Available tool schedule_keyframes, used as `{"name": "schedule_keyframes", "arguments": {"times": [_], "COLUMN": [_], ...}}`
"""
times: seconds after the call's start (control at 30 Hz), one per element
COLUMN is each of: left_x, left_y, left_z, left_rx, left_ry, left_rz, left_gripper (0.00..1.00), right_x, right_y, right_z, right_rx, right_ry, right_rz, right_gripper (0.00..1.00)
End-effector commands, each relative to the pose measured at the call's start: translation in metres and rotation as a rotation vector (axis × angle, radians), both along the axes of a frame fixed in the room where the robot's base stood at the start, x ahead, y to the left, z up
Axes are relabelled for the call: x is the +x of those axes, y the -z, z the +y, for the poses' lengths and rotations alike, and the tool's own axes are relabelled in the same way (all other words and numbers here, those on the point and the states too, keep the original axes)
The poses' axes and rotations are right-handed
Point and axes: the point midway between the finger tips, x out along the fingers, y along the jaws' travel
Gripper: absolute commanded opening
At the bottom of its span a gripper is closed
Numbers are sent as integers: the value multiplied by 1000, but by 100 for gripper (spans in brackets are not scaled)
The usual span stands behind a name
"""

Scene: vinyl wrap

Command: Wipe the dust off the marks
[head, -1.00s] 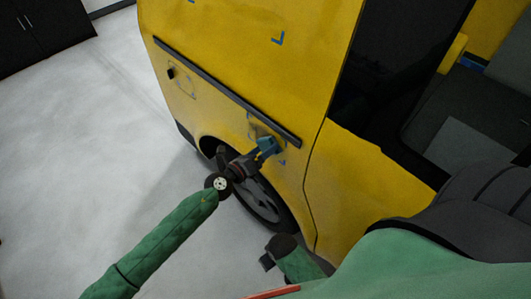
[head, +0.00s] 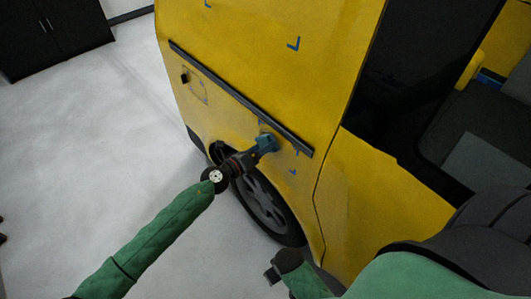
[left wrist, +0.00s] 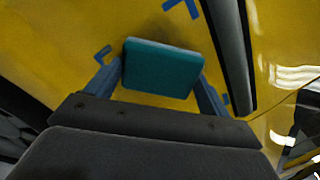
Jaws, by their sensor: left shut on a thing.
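My left gripper (head: 263,146) is shut on a blue-teal pad (left wrist: 162,70), held at the yellow van side panel (head: 235,112) just below the dark trim strip. In the left wrist view the pad sits between the two blue fingers, over the yellow surface; I cannot tell whether it touches. Blue corner marks show right of the pad (head: 293,171), and higher on the panel (head: 293,43). In the left wrist view a corner mark (left wrist: 103,55) and a cross-shaped mark (left wrist: 180,8) show. A grey smudged patch (head: 197,88) lies farther left. My right gripper (head: 272,273) is low at centre, partly seen.
The dark trim strip (head: 238,97) runs along the panel just above the pad. The rear wheel (head: 265,207) is below my left gripper. A black cabinet (head: 52,32) stands at upper left.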

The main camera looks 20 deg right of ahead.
Motion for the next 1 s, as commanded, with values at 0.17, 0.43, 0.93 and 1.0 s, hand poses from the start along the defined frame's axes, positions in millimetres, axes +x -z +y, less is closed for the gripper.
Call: {"name": "schedule_keyframes", "arguments": {"times": [0.17, 0.43, 0.93, 1.0], "left_x": [7, 18, 44, 44], "left_y": [0, 1, -1, -4], "left_z": [3, 7, 18, 17], "left_rx": [-1, -1, 0, 0], "left_ry": [1, -1, 0, 0], "left_rz": [1, 0, 1, 1], "left_gripper": [63, 63, 63, 63], "right_x": [0, 0, 0, 0], "right_y": [4, 10, 21, 18], "right_z": [0, 0, 0, 0], "right_rx": [0, 0, 0, 0], "right_ry": [0, 0, 0, 0], "right_rz": [0, 0, 0, 0], "right_gripper": [36, 36, 36, 36]}}
